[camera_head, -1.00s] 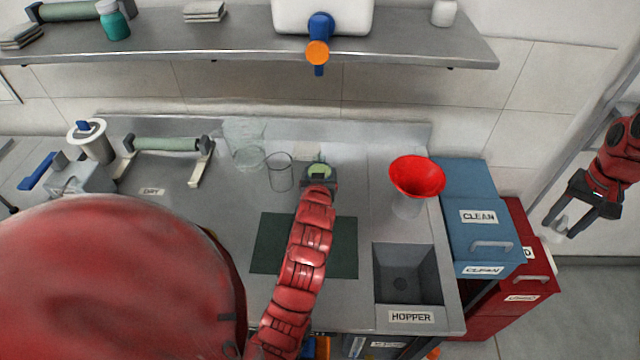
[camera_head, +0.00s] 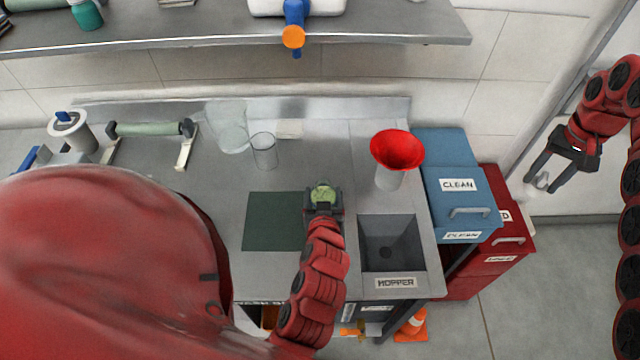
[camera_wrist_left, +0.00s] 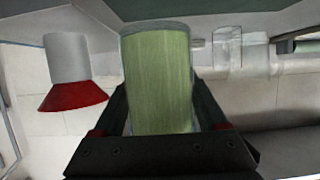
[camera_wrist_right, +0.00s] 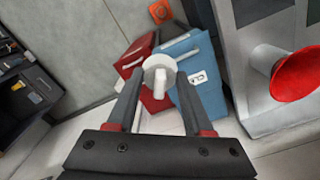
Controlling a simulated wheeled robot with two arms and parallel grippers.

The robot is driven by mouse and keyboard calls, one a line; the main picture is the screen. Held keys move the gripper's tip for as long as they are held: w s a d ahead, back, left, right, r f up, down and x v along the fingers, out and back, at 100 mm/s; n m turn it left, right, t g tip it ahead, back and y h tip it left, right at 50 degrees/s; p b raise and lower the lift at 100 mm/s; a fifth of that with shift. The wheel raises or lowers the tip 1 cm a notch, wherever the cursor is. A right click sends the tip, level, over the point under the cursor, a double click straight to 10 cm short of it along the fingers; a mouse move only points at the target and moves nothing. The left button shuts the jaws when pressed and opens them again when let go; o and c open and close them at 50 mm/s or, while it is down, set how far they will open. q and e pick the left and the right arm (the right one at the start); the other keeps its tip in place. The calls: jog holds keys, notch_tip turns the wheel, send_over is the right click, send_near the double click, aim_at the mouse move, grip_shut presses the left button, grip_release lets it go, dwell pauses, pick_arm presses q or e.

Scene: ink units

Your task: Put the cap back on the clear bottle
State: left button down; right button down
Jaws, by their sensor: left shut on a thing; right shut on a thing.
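My left gripper (camera_head: 323,200) is shut on the clear bottle (camera_wrist_left: 157,80), which holds pale green contents. In the head view the bottle (camera_head: 323,193) is seen from above, by the right edge of the dark green mat (camera_head: 272,222); its height over the counter is hard to tell. No cap shows on its top. My right gripper (camera_head: 555,180) is shut on a small white cap (camera_wrist_right: 160,74) with a round rim and a stem, well to the right of the counter. The cap is small and partly hidden in the head view (camera_head: 541,182).
Empty glassware (camera_head: 264,151) stands at the back. Blue (camera_head: 456,190) and red (camera_head: 512,238) bins lie between the counter and my right gripper. A shelf (camera_head: 200,45) runs above.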

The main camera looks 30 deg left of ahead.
dwell(0.3)
pick_arm(q)
jog(key=c, duration=0.6)
grip_release()
grip_shut()
